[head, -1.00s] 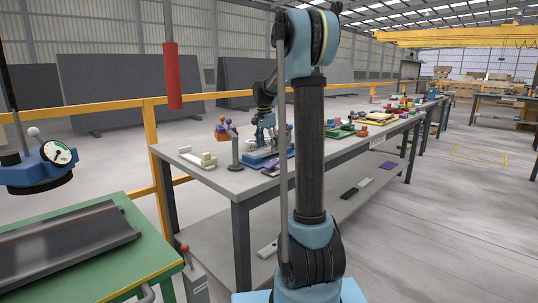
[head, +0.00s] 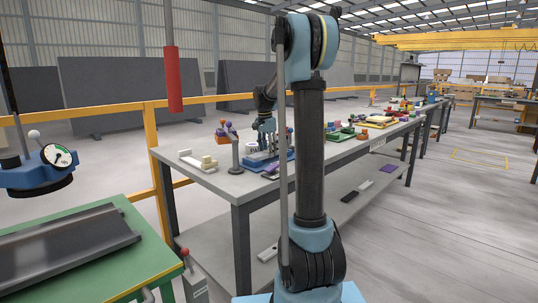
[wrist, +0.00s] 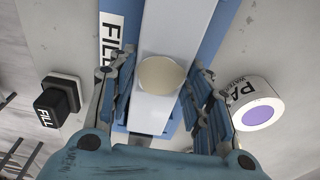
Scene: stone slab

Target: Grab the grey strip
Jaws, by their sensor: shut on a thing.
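The grey strip (wrist: 174,35) is long and pale and runs up the middle of the wrist view over a blue base (wrist: 214,30). A round beige disc (wrist: 161,75) shows on it between my fingers. My gripper (wrist: 160,92) has one finger on each side of the strip and is shut on it; the exact contact is hard to see. In the head view my gripper (head: 268,140) is low over the blue base (head: 258,160) on the grey bench, partly hidden by my own arm. The strip cannot be made out there.
In the wrist view, a black block marked FILL (wrist: 60,100) stands left and a white cylinder with a purple top (wrist: 255,103) right. On the bench, a dark post (head: 235,158) and a white tray (head: 190,157) stand left of my gripper. Several coloured parts lie farther back.

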